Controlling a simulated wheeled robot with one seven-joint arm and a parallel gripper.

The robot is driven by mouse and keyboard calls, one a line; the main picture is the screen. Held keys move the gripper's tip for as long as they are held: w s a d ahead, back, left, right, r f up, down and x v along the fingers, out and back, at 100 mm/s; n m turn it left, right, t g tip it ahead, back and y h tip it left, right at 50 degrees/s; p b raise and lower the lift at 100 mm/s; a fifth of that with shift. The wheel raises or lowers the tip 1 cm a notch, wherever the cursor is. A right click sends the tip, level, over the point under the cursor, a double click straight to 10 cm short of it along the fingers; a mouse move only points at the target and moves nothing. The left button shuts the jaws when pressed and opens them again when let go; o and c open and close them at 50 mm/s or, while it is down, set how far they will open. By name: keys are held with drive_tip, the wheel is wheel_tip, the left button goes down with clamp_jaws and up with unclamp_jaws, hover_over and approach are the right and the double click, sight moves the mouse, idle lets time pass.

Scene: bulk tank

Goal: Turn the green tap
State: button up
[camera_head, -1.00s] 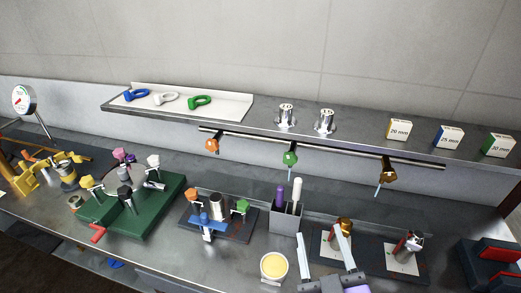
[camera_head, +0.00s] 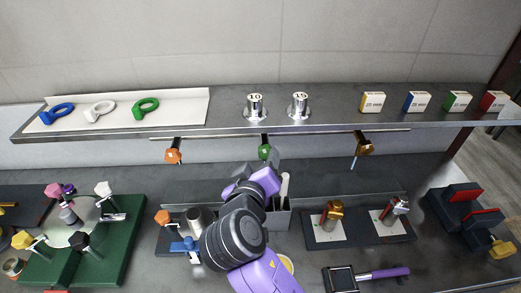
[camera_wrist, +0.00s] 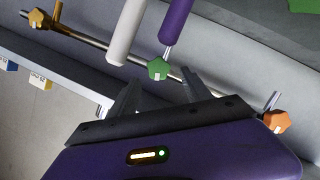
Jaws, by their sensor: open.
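The green tap (camera_head: 264,152) hangs on the rail under the shelf, between an orange tap (camera_head: 173,156) on the left and a brown tap (camera_head: 364,146) on the right. In the wrist view the green tap (camera_wrist: 158,69) shows just beyond and between the fingertips of my gripper (camera_wrist: 159,90). My gripper is open and empty. I see no contact with the tap. In the head view my arm rises from below to just under the tap and hides part of the fingers. The tap's lower part is hidden there.
A holder (camera_head: 281,219) with a white-handled tool stands close beside my arm; a purple handle (camera_wrist: 178,20) also shows in the wrist view. The shelf edge (camera_head: 330,127) runs above the rail. Two metal weights and several small boxes stand on the shelf.

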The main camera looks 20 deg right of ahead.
sight(265, 153)
drive_tip(key=p+x, duration=0.1)
drive_tip(key=x, duration=0.4)
drive_tip(key=shift+w+d+f, duration=0.1)
drive_tip(key=shift+w+d, duration=0.15)
drive_tip(key=shift+w, duration=0.05)
drive_tip(key=shift+c, duration=0.3)
clamp_jaws()
drive_tip(key=m+y+b, duration=0.1)
drive_tip(key=m, duration=0.1)
drive_tip(key=shift+d+m+y, duration=0.1)
drive_tip(key=shift+m+y, duration=0.2)
drive_tip(key=shift+y, duration=0.1)
drive_tip(key=shift+o, duration=0.3)
unclamp_jaws()
